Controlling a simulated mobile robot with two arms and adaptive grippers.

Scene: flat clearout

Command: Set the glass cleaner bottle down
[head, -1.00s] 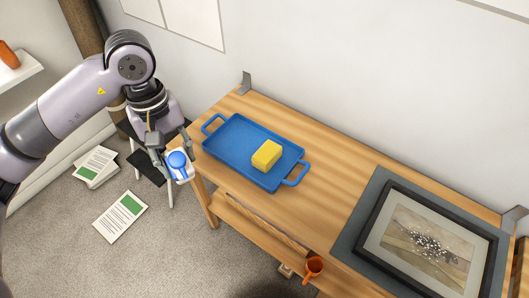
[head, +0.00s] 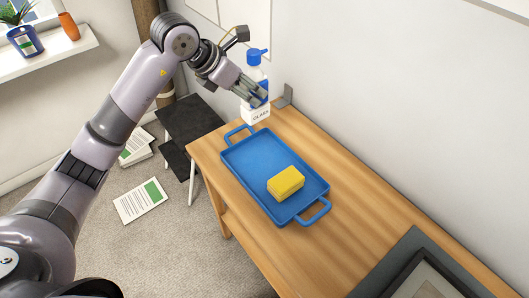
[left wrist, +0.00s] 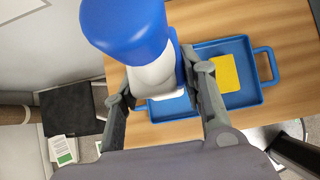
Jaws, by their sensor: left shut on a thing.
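The glass cleaner bottle (head: 257,112) is white with a blue spray head and a label reading "GLASS". It stands upright in my left gripper (head: 254,97) at the back left end of the wooden table (head: 340,190), behind the blue tray. In the left wrist view the bottle's blue top (left wrist: 125,25) fills the upper middle, and the gripper's fingers (left wrist: 158,95) are shut on its white body. I cannot tell whether its base touches the table. My right gripper is out of view.
The blue tray (head: 248,178) holds a yellow sponge (head: 286,183). A metal bracket (head: 285,96) stands at the wall beside the bottle. A grey mat (head: 415,245) with a framed picture (head: 425,280) lies at the right. A black step stool (head: 190,118) stands left of the table.

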